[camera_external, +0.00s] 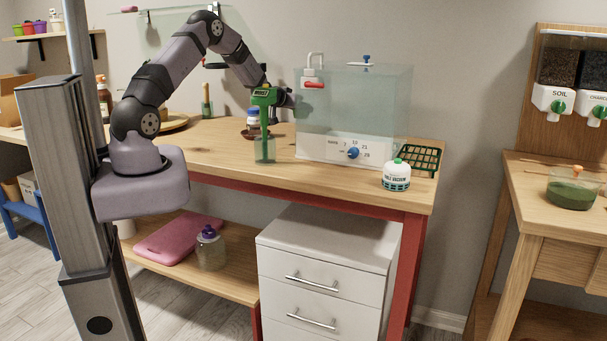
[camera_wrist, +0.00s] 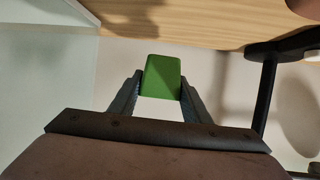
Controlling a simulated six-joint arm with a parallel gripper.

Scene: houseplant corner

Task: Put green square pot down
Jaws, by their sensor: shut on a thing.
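The green square pot (camera_wrist: 162,76) is between the two fingertips of my gripper (camera_wrist: 161,90) in the wrist view. My gripper is shut on it, with a finger on either side. In the external view, my gripper (camera_external: 286,98) is above the wooden table (camera_external: 215,150), just left of the clear tank. A green device with a small display (camera_external: 262,92) stands in front of it there. It hides much of the fingers, and I cannot clearly make out the pot in that view.
The clear tank (camera_external: 385,100) with a blue dial stands right of my gripper. A glass (camera_external: 265,151) is below the green device. A white jar (camera_external: 396,178) and a green rack (camera_external: 425,160) are at the table's right end. The left front tabletop is clear.

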